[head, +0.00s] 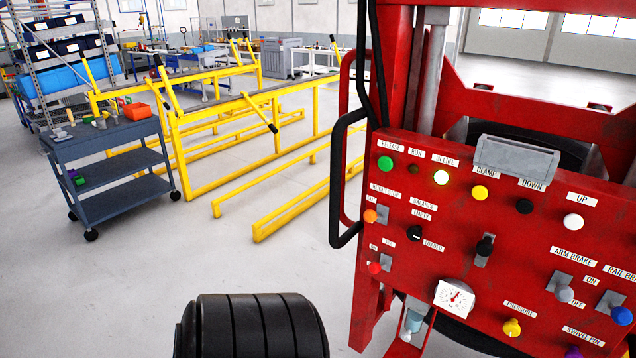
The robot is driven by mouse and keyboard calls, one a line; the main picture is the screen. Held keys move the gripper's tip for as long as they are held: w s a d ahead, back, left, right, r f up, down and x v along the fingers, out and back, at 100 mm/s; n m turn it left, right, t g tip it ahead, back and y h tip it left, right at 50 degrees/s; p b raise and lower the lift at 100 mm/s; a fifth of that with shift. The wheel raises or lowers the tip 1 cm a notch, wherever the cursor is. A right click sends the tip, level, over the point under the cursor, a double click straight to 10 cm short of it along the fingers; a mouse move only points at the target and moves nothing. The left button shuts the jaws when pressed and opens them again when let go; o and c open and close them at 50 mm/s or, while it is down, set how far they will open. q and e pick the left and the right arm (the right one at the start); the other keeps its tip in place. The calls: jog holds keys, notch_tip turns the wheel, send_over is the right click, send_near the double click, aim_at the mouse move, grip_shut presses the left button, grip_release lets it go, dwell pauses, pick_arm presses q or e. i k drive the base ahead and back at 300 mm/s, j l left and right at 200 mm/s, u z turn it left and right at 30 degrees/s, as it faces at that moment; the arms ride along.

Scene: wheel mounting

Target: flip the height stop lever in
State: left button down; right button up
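The red control panel (455,215) fills the right of the head view. Near its left edge, a small label (385,191) appears to read "height stop". Just below it is a lever with an orange knob (370,216) on a small grey plate. The knob sits at the plate's left side; the small position marks are too blurred to tell in from out. A red knob (374,268) sits lower on the same edge, and a black balance lever (414,233) is to the right. Neither of my grippers is in view, and nothing touches the orange knob.
A black bent handle (337,190) stands out left of the panel, close to the orange knob. A black ribbed tyre (255,325) is at the bottom. Yellow rails (290,205) and a blue-grey cart (115,170) stand farther back. Open floor lies left of the panel.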

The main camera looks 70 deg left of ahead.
aim_at(370, 216)
jog(key=u, duration=1.8)
